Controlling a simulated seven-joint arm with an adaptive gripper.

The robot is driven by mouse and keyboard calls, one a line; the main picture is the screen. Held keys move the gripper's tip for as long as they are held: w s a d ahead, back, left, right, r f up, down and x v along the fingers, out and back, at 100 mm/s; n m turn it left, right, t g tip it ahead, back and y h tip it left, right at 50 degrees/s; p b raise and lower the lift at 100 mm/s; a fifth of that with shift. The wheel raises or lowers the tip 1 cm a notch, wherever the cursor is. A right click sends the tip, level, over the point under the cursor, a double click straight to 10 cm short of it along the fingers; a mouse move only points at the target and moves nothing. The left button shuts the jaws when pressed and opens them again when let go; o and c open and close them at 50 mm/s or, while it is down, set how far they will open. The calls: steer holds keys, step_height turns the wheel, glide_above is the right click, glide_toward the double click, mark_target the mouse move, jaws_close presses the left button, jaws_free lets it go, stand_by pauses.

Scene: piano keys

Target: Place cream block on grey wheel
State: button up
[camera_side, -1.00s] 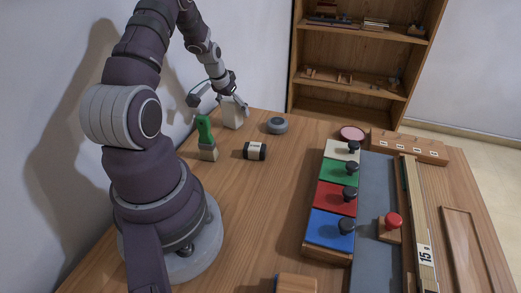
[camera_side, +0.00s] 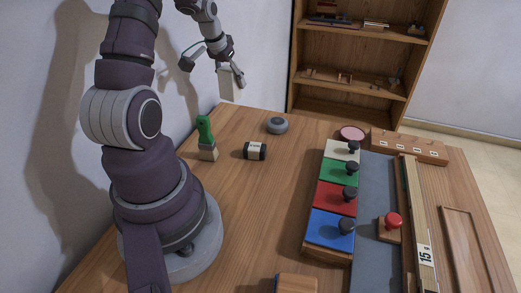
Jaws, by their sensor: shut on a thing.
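The cream block (camera_side: 227,86) is a pale upright block hanging in the air above the far left part of the table. My gripper (camera_side: 230,70) is shut on its upper part. The grey wheel (camera_side: 277,125) is a low round disc lying flat on the table near the back edge. The block is up and to the left of the wheel in the picture, apart from it. The gripper's fingers are small in this view and partly hidden by the block.
A green-handled brush (camera_side: 206,140) stands upright left of a black and cream cylinder (camera_side: 255,151). A row of coloured keys with black knobs (camera_side: 336,195) fills the table's middle right. A pink disc (camera_side: 352,133) lies behind them. The table is bare between cylinder and keys.

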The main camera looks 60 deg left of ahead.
steer(key=s+d+m, duration=0.2)
steer(key=s+d, duration=0.1)
steer(key=d, duration=1.2)
glide_above(280, 119)
steer(key=shift+s+d+f+h, duration=0.15)
steer(key=shift+s+f+h, duration=0.05)
steer(key=shift+f, duration=0.3)
steer(key=shift+s+d+f+h, duration=0.1)
steer(key=shift+s+f+h, duration=0.1)
steer(key=shift+f, duration=0.25)
steer(key=shift+w+a+f, duration=0.15)
steer(key=shift+w+f, duration=0.1)
steer(key=shift+w, duration=0.05)
steer(key=shift+f, duration=1.5)
steer(key=shift+f, duration=0.1)
steer(key=o, duration=1.2)
steer(key=shift+c, duration=0.2)
